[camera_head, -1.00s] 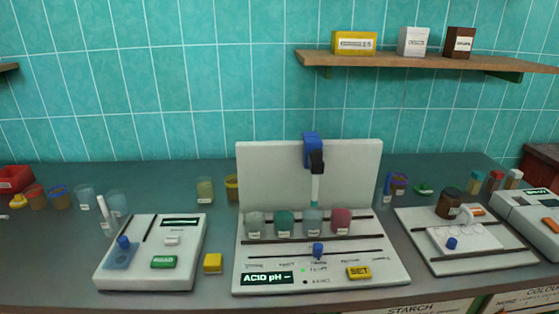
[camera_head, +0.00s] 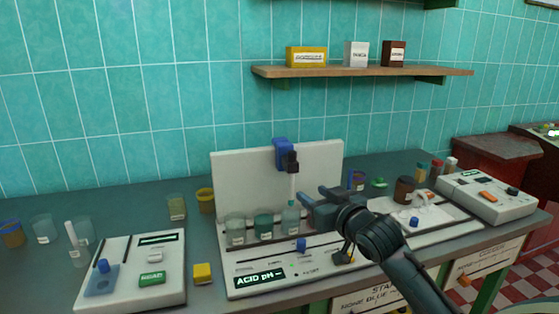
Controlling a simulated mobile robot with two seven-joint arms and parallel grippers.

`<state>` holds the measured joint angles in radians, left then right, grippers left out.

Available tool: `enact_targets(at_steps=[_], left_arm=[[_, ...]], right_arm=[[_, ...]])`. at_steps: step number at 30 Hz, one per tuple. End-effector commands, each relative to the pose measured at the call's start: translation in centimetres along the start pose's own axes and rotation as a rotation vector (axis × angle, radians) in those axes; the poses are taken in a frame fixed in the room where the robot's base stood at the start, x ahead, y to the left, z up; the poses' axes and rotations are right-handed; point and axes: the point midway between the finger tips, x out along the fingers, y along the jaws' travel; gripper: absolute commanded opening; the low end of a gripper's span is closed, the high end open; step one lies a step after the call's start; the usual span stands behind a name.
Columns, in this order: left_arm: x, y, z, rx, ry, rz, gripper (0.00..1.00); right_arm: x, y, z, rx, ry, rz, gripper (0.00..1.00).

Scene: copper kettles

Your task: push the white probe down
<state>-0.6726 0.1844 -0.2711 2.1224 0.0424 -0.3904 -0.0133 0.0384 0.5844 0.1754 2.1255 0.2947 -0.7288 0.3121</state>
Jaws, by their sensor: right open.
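The white probe (camera_head: 294,182) hangs upright below a black clamp (camera_head: 291,161) and blue holder (camera_head: 282,150) on the white back panel (camera_head: 240,175) of the acid pH station. Its lower end is at a beaker (camera_head: 290,224) in the row; I cannot tell whether it is inside. Two more beakers, one clear (camera_head: 236,229) and one green (camera_head: 264,224), stand to its left. My right gripper (camera_head: 312,196) is open, just right of the probe and apparently apart from it. It hides the right end of the beaker row. My left gripper is not in view.
A white device with a green button (camera_head: 151,279) stands at the left, with a yellow block (camera_head: 203,273) beside it. Another device (camera_head: 484,199) stands at the right. A wooden shelf (camera_head: 350,71) with boxes is above. My right arm covers the station's right front.

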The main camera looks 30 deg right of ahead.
Motion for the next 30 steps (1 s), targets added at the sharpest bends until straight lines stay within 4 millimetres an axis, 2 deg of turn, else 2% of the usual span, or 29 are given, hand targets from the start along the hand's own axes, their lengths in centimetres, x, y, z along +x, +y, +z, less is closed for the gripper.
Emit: enact_targets(at_steps=[1, 3, 6, 11, 18, 24, 30], left_arm=[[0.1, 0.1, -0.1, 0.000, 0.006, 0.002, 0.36], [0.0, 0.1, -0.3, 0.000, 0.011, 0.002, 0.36], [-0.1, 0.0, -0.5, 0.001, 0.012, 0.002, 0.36], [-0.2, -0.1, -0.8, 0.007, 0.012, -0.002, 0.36], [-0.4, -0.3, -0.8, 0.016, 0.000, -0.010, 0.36], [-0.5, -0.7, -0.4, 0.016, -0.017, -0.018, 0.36], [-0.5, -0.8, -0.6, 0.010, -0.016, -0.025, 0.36]], right_arm=[[0.2, 0.9, -2.0, 0.008, 0.046, 0.008, 0.42], [0.3, 1.6, -3.8, 0.018, 0.082, 0.013, 0.42], [0.7, 2.0, -4.7, 0.026, 0.101, 0.015, 0.42], [2.7, 2.0, -5.0, 0.027, 0.102, 0.016, 0.42], [7.7, 2.1, -5.5, 0.027, 0.100, 0.016, 0.42], [11.2, 2.0, -5.8, 0.026, 0.099, 0.015, 0.42], [13.0, 2.1, -5.8, 0.025, 0.098, 0.015, 0.42]])
